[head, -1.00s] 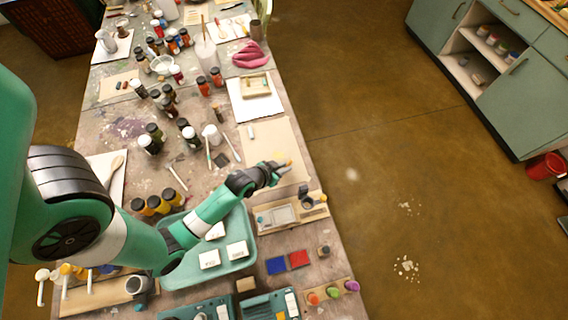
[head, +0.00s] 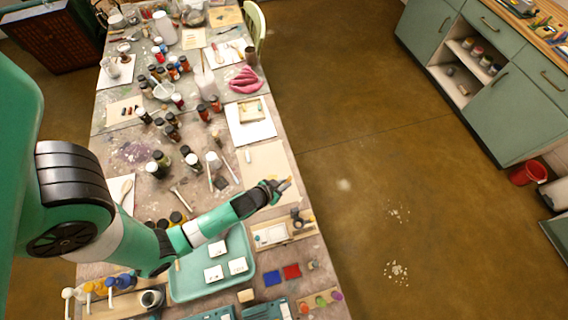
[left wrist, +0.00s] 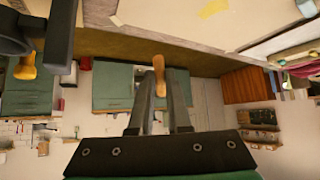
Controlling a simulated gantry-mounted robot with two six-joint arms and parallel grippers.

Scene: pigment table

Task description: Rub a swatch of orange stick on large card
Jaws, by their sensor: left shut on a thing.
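The large card (head: 262,163) is a tan sheet lying on the table near its right edge. My left gripper (head: 281,187) is over the near right part of this card, its fingers shut on the orange stick (head: 288,183). In the left wrist view the stick (left wrist: 159,72) stands out between the two fingertips (left wrist: 160,94). A yellow-orange mark (left wrist: 213,8) shows on the card at the top of that view. I cannot tell whether the stick tip touches the card. My right gripper is not in view.
A wooden tray (head: 270,244) with a dark round item (head: 296,214) lies just nearer than the card. A teal tray (head: 185,290) with white blocks sits to its left. Several jars (head: 160,160) stand left of the card. Open floor lies to the right.

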